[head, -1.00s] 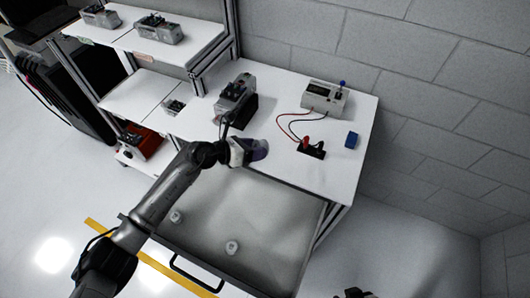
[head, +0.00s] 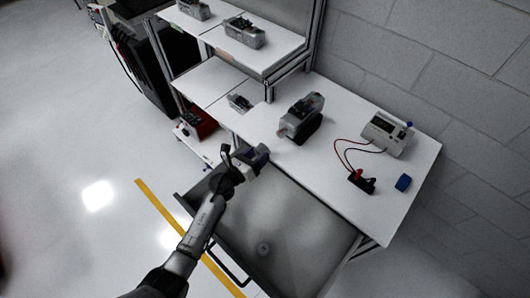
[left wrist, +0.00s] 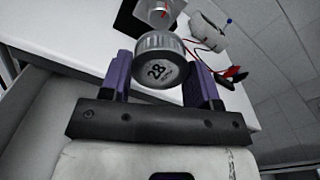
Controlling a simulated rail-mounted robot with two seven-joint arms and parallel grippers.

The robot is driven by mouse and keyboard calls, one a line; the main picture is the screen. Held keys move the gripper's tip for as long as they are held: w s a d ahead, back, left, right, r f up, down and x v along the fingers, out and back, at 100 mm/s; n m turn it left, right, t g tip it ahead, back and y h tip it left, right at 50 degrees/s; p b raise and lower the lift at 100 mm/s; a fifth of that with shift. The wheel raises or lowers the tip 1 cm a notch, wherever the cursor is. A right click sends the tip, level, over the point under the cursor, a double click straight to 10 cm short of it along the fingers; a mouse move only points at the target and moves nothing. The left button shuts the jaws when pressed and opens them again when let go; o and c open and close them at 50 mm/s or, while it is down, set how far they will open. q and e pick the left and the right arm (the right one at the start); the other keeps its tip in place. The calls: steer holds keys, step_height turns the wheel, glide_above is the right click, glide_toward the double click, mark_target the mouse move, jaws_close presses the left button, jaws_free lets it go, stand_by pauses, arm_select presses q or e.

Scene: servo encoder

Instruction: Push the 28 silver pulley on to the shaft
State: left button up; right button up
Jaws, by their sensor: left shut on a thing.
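The silver pulley (left wrist: 160,60) has a ridged rim and the number 28 on its face. My left gripper (left wrist: 158,78) is shut on it, with a purple finger on each side. In the head view my left gripper (head: 257,157) is near the table's front edge, left of and in front of the grey servo unit (head: 303,115). The pulley is hard to make out there. The servo unit stands on a dark base, its round end facing the gripper. In the left wrist view, a silver round part (left wrist: 160,10) shows beyond the pulley, apart from it. My right gripper is not in view.
Shelves (head: 265,50) with more units stand at the back left.

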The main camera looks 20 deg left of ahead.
arm_select(q)
steer(key=shift+b+x, duration=0.45)
steer(key=shift+x, duration=1.2)
steer(key=shift+b+x, duration=0.6)
steer(key=shift+x, duration=1.1)
steer(key=shift+f, duration=0.1)
steer(key=shift+w+d+b, duration=0.1)
steer(key=shift+w+b, duration=0.2)
steer(key=shift+w, duration=0.15)
steer(key=o, duration=1.1)
steer(key=shift+o, duration=0.2)
steer(key=shift+c, duration=0.5)
steer(key=shift+s, duration=0.4)
steer(key=shift+p+v, duration=0.5)
steer(key=shift+v, duration=0.4)
